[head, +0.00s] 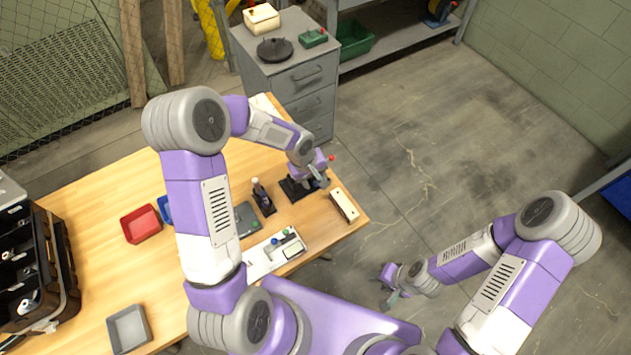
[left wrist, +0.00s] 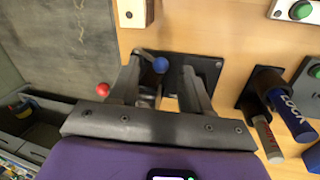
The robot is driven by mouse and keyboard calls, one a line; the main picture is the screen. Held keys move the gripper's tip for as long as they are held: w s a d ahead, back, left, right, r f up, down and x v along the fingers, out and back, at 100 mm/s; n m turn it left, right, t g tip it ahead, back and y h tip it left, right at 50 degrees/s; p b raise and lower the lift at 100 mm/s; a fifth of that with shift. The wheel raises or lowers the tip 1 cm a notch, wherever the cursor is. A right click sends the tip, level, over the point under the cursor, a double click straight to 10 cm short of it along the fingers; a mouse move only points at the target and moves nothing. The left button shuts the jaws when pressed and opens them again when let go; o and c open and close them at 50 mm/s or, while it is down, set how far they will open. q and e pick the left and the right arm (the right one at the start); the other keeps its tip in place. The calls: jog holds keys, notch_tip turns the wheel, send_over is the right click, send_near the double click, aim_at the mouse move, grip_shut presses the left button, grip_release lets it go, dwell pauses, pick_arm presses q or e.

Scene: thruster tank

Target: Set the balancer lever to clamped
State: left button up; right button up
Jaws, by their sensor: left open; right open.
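A lever fixture with a black base plate (head: 290,190) stands near the right end of the wooden table; its plate also shows in the left wrist view (left wrist: 208,68). My left gripper (head: 319,180) is open over this fixture. In the left wrist view, a blue knob (left wrist: 160,65) on a short rod shows between the open fingers. A red knob (left wrist: 102,89) is just outside the left finger; it also shows in the head view (head: 331,157). The fingers partly hide the fixture, and contact cannot be told. My right gripper (head: 388,298) is open and empty, off the table over the floor.
A fixture with a blue handle marked LOCK (left wrist: 291,114) stands beside the lever fixture. A cream block (head: 344,206) lies near the table corner. A white panel (head: 262,262) and red tray (head: 141,224) are further left. A grey cabinet (head: 285,75) stands behind.

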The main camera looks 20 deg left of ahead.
pick_arm(q)
jog(key=shift+x, duration=1.05)
jog(key=shift+c, duration=0.3)
